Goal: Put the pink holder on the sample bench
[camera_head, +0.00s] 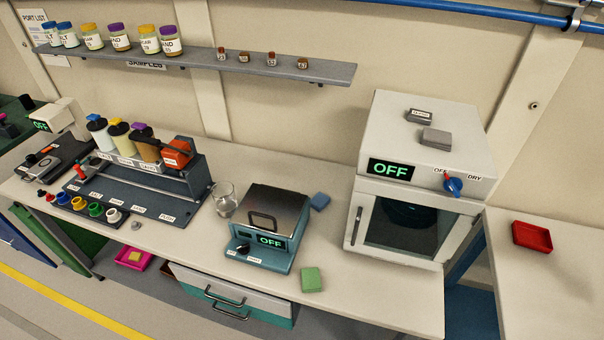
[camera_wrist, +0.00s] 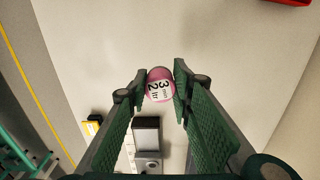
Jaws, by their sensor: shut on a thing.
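The pink holder (camera_wrist: 160,74) shows in the wrist view as a small rounded pink piece with a white label. My gripper (camera_wrist: 159,88) is shut on it, with one green-padded finger on each side. The holder is at the fingertips, over a pale surface; I cannot tell how far above it, or whether it touches. The lower part of the holder is hidden. My gripper and the pink holder do not show in the head view. A long pale bench (camera_head: 375,307) runs across the head view, and another pale bench top (camera_head: 550,290) stands at the right.
The long bench carries an oven-like cabinet (camera_head: 425,150), a hotplate (camera_head: 270,225), a glass beaker (camera_head: 224,200), a bottle rack (camera_head: 140,170), and green (camera_head: 311,279) and blue (camera_head: 320,201) blocks. A red tray (camera_head: 532,236) sits on the right bench. A wall shelf (camera_head: 200,60) holds several jars.

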